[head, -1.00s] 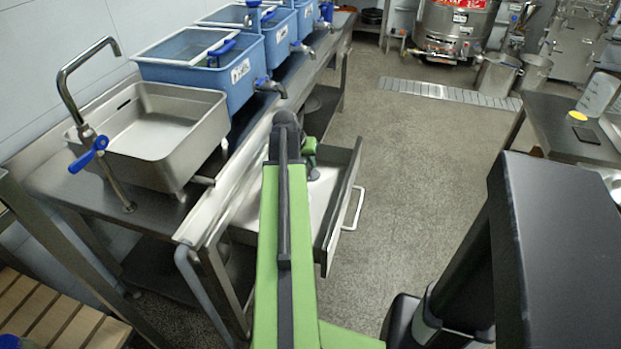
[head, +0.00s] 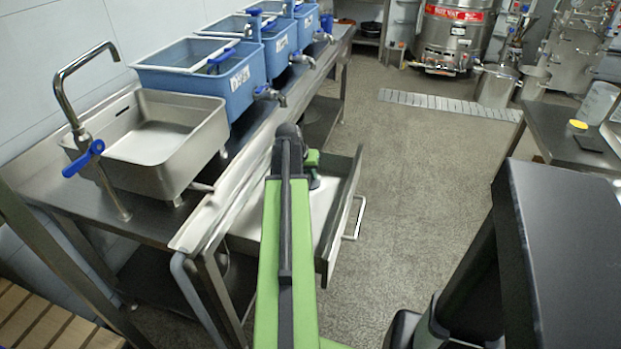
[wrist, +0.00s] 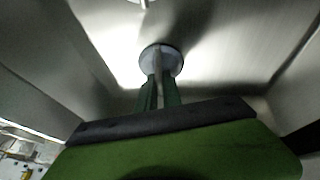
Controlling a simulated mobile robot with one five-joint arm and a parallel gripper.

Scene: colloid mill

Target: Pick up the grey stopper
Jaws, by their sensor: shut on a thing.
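The grey stopper (wrist: 162,57) shows in the wrist view as a round disc with a thin upright stem. My gripper (wrist: 160,90) has its two green fingers shut on the stem, one on each side. The disc shows just beyond the fingertips, over the metal floor of an open drawer (wrist: 225,65). I cannot tell whether the disc touches that floor.
The drawer's walls stand close on both sides; its handle (head: 355,217) faces the aisle. Above stand a steel sink (head: 160,135) and blue tubs (head: 205,75).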

